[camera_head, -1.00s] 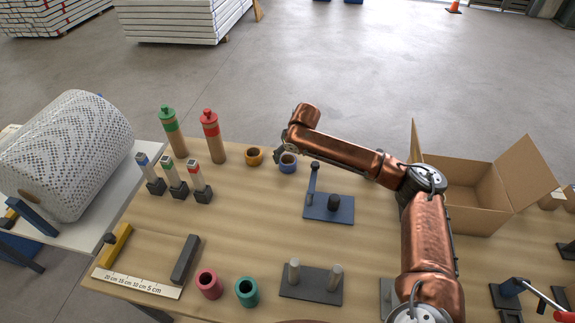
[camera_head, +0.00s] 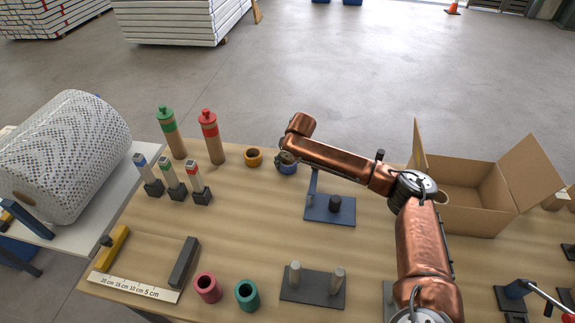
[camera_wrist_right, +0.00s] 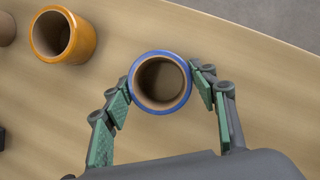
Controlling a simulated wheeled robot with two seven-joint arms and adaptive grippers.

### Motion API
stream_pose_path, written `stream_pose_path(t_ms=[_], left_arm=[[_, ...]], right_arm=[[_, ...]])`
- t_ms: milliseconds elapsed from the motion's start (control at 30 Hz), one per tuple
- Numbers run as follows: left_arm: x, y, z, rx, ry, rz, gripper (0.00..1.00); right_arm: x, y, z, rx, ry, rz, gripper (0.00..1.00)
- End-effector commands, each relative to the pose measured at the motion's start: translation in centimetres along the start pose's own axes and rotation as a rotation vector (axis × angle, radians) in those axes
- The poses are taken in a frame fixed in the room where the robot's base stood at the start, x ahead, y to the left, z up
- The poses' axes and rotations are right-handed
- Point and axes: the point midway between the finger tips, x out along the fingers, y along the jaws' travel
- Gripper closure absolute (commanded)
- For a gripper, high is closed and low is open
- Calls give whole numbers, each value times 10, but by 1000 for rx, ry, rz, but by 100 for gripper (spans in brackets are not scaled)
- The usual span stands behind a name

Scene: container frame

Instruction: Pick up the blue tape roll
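The blue tape roll (camera_head: 288,168) stands on the wooden table near its far edge, partly hidden by my right gripper (camera_head: 286,157) in the head view. In the right wrist view the blue tape roll (camera_wrist_right: 134,77) shows its blue rim and brown hollow core from above. The fingertips of my right gripper (camera_wrist_right: 160,82) are spread, one on each side of the roll, very close to its rim. I cannot tell whether the green pads touch it. My left gripper is in neither view.
An orange tape roll (camera_head: 253,158) stands just left of the blue one. A blue stand (camera_head: 330,211) is close by on the right. Red (camera_head: 210,139) and green-topped (camera_head: 171,136) bottles are to the left. An open cardboard box (camera_head: 470,212) is at the right.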

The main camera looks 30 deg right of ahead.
Motion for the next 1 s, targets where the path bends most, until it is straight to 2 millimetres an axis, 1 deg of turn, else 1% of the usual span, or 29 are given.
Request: stream_pose_path(t_ms=[33, 67, 333, 533, 633, 767, 1000], left_arm=[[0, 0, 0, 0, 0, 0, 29], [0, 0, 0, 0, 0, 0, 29], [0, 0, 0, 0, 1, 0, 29], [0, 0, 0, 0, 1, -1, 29], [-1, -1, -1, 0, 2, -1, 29], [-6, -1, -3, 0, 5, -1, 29], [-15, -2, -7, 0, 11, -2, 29]], right_arm=[[0, 0, 0, 0, 0, 0, 52], [0, 0, 0, 0, 0, 0, 54], [0, 0, 0, 0, 0, 0, 73], [0, 0, 0, 0, 0, 0, 74], [-5, 0, 2, 0, -2, 0, 74], [-23, 0, 10, 0, -5, 0, 74], [-67, 0, 29, 1, -5, 0, 74]])
